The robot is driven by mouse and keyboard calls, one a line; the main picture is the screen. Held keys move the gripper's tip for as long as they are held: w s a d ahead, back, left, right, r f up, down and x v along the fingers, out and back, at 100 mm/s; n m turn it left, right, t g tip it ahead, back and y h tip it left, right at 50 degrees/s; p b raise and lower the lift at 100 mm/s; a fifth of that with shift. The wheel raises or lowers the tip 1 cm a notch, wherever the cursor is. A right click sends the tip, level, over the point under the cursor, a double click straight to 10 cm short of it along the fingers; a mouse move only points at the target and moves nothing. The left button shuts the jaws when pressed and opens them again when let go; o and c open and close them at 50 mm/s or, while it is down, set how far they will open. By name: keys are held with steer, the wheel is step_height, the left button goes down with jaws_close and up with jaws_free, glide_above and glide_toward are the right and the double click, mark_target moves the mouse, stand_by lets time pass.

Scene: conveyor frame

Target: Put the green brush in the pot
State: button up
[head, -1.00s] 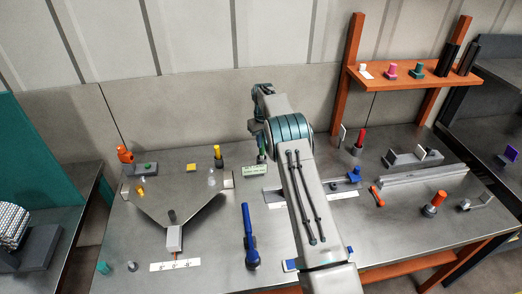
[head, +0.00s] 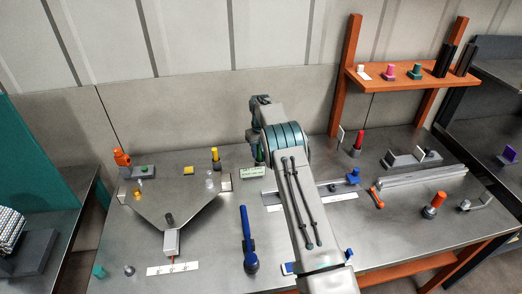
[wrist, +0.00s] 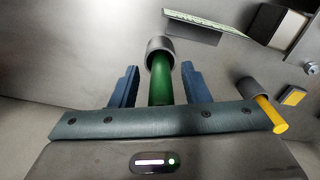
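The green brush (wrist: 161,88) shows in the wrist view as a green cylinder with a grey collar or cup at its far end. It also shows as a green sliver beside my arm in the head view (head: 260,155). My gripper (wrist: 160,78) is open, with one blue finger on each side of the green cylinder and a visible gap on both sides. In the head view my arm hides most of the gripper. I cannot clearly tell which thing is the pot; the grey cup (wrist: 160,48) at the green cylinder's end may be it.
A yellow cylinder with a grey end (wrist: 273,115) stands right of my gripper in the wrist view. A pale label plate (head: 252,172) lies near the brush. A blue tool (head: 248,238) lies on the table (head: 215,240). An orange shelf (head: 430,80) rises at the back right.

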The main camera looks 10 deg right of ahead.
steer(key=shift+r, duration=0.15)
step_height(320, 180, up, 12)
steer(key=shift+f+b, duration=0.1)
steer(key=shift+b, duration=0.95)
steer(key=s+r+m+t, duration=0.2)
steer(key=s+r, duration=1.6)
steer(key=s, duration=0.1)
steer(key=s+f+t, duration=0.1)
steer(key=s+f, duration=0.1)
steer(key=s, duration=1.2)
steer(key=s+f+m, duration=0.1)
steer(key=s+f, duration=0.2)
steer(key=s, duration=1.1)
steer(key=shift+s+f+m+t, duration=0.2)
steer(key=shift+s+m+t, duration=0.1)
steer(key=shift+s+t, duration=0.1)
